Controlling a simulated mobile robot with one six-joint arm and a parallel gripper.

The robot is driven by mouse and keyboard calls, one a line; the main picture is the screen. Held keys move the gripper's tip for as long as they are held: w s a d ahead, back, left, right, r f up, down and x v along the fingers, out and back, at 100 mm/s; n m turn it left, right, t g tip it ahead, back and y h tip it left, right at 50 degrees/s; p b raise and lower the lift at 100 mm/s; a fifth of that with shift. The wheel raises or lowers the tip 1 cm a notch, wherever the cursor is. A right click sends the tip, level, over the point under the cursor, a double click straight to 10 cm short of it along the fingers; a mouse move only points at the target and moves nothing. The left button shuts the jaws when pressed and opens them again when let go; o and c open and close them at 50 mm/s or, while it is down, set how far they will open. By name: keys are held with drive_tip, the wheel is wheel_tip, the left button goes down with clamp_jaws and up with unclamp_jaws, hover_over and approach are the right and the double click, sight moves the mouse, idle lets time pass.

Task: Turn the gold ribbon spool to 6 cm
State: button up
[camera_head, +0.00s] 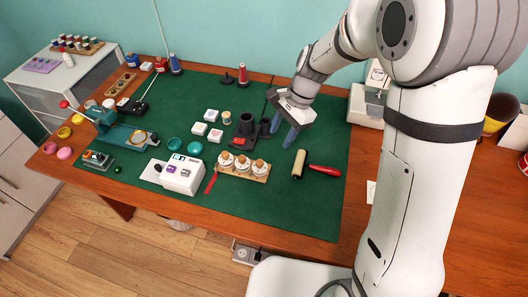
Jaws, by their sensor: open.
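I cannot tell for sure which thing is the gold ribbon spool. No scale in cm is readable. My gripper (283,130) is open and empty, with its blue fingers pointing down over the right part of the green mat, well to the right of those pieces.
A black holder (245,130) stands left of my gripper. A wooden rack (246,175) of white jars, a red-handled roller (322,171) and a white machine (182,176) are nearer the front. The green mat (280,205) is bare at the front right. A white device (368,104) stands at right.

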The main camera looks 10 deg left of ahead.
drive_tip(key=m, duration=0.1)
approach(260, 161)
drive_tip(key=f, duration=0.1)
drive_tip(key=shift+g, duration=0.3)
drive_tip(key=x, duration=0.7)
drive_tip(key=shift+a+f, duration=0.1)
drive_tip(key=shift+f, duration=0.2)
clamp_jaws()
drive_tip(key=shift+n, duration=0.3)
